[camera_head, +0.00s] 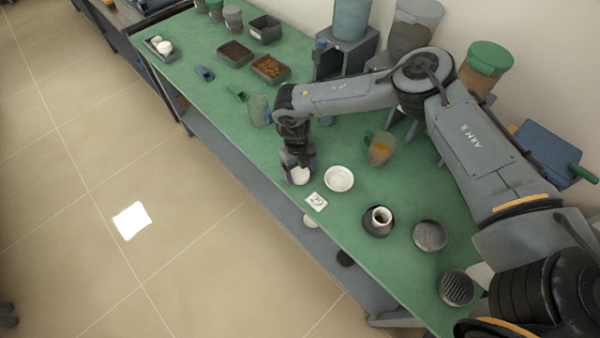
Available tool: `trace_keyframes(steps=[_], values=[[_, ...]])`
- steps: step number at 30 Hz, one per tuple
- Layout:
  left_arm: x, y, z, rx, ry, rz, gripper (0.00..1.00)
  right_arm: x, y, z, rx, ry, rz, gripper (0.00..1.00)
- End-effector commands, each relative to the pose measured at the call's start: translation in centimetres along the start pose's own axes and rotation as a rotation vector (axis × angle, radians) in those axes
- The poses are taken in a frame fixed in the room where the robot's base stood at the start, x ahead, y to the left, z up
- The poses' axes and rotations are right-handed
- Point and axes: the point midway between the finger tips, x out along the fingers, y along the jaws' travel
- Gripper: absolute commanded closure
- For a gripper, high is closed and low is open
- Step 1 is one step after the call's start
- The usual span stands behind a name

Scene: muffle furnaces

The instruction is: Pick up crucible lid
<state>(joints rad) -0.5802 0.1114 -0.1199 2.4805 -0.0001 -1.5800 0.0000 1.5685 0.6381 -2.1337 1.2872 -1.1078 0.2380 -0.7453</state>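My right gripper (299,170) points down at the front edge of the green bench. A small round white piece (299,176), which looks like the crucible lid, is directly under and between its fingers. The gripper partly hides this piece, and I cannot tell whether the fingers are closed on it or only around it. A white shallow dish (339,179) sits just to the right, apart from the gripper. A dark round pot (378,222) with a white rim inside stands further right. My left gripper does not show.
A small white marked card (316,202) lies near the bench edge (262,165). An amber-filled jug (380,150) stands behind the dish. A grey bowl (430,235) and a ridged round piece (457,288) are to the right. Trays (271,69) stand further left.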

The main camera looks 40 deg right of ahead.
Motion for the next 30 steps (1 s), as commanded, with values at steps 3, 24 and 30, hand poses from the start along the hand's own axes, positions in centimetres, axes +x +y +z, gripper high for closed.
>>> trace_keyframes(steps=[3, 24, 30], values=[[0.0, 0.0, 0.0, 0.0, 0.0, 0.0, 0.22, 0.0, 0.0, 0.0, 0.0, 0.0, 0.0, 0.37], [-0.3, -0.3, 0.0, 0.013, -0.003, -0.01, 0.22, -1.5, 0.0, -0.1, 0.0, -0.001, 0.002, 0.58], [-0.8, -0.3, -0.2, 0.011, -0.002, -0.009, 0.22, -4.3, 0.1, -0.4, -0.001, -0.003, 0.003, 0.58]])
